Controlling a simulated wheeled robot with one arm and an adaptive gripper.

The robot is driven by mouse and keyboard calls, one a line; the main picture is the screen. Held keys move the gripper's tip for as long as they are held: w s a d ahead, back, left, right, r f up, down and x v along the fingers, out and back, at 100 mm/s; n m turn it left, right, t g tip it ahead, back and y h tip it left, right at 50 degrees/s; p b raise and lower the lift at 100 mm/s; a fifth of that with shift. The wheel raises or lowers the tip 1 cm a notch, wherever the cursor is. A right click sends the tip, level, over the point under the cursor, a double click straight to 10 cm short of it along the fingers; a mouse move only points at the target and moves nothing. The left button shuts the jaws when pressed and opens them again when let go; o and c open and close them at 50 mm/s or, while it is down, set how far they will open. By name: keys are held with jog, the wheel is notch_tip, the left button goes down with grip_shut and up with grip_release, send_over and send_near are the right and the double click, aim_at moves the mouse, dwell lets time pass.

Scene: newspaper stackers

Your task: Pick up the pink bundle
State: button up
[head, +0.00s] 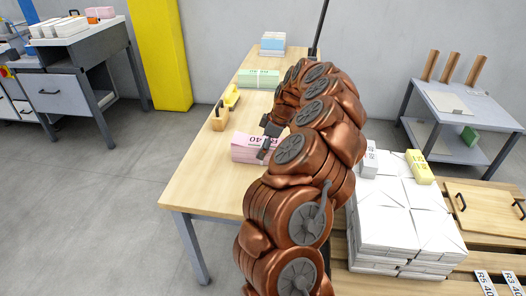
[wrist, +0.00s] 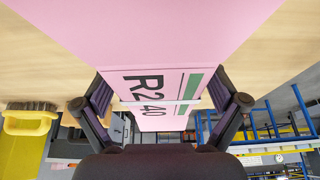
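The pink bundle (head: 248,155) lies on the wooden table (head: 190,185), partly hidden by my arm in the head view. My gripper (head: 267,140) is beside and above the bundle's right end in the head view. In the wrist view my gripper (wrist: 160,84) has its fingers spread, one on each side of the labelled end. I cannot tell whether they touch the bundle.
A wooden block with a yellow-handled tool (head: 222,115), a green bundle (head: 258,79) and a blue-topped stack (head: 273,42) stand farther back on the table. White stacks (head: 405,215) with a yellow bundle (head: 419,167) sit at right. The table's left front is clear.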

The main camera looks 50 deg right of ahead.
jog(key=c, duration=1.7)
jog(key=shift+r, duration=0.1)
notch_tip(320, 180, up, 10)
jog(key=shift+f+p, duration=0.1)
jog(key=shift+p, duration=0.4)
